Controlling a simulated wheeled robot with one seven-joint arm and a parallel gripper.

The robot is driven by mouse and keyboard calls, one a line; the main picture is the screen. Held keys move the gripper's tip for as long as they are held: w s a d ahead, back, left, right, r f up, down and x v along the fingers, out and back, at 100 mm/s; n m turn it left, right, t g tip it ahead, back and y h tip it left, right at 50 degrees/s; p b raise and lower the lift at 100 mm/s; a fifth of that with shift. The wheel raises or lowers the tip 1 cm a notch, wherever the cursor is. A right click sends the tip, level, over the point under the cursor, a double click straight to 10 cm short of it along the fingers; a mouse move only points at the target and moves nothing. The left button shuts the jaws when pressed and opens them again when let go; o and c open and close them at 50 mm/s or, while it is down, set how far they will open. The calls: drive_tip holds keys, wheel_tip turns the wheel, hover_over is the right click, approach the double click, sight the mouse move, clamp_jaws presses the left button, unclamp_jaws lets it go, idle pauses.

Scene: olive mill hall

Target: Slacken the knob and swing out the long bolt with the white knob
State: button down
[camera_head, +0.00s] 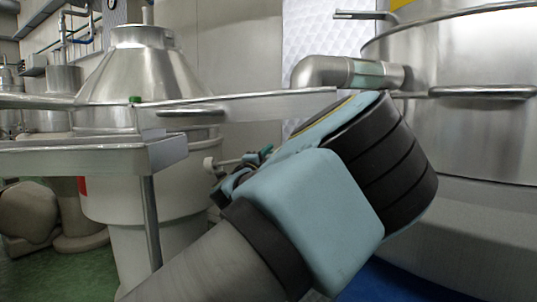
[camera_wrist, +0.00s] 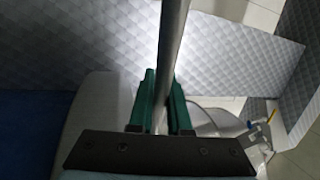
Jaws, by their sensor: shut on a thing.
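The white knob (camera_head: 208,163) shows in the head view, just left of my gripper, beside the white lower body of the steel machine. A thin grey bolt (camera_head: 230,161) runs from the knob to the right toward my gripper. My gripper (camera_head: 262,154) is partly hidden behind my blue wrist. In the wrist view, the green fingers (camera_wrist: 161,103) are shut around a long grey rod (camera_wrist: 171,45), which appears to be the bolt. The rod runs up out of the picture. The bolt's far end and mounting are hidden.
A steel tray (camera_head: 95,157) and a long metal chute (camera_head: 265,103) lie left of and above my arm. A conical steel machine (camera_head: 140,75) stands behind. A large steel vat (camera_head: 470,135) with a pipe (camera_head: 340,72) is at right. Patterned panels (camera_wrist: 225,60) fill the wrist view's background.

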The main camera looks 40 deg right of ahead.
idle(0.7)
wheel_tip(320, 180, up, 4)
drive_tip(key=shift+w+f+m+g+p, duration=0.15)
drive_tip(key=shift+m+g+p, duration=0.45)
drive_tip(key=shift+m, duration=0.6)
drive_tip(key=c, duration=0.9)
unclamp_jaws()
drive_tip(key=shift+o, duration=0.2)
drive_tip(key=b+v, duration=0.2)
drive_tip(key=v, duration=0.9)
drive_tip(key=shift+b, duration=0.4)
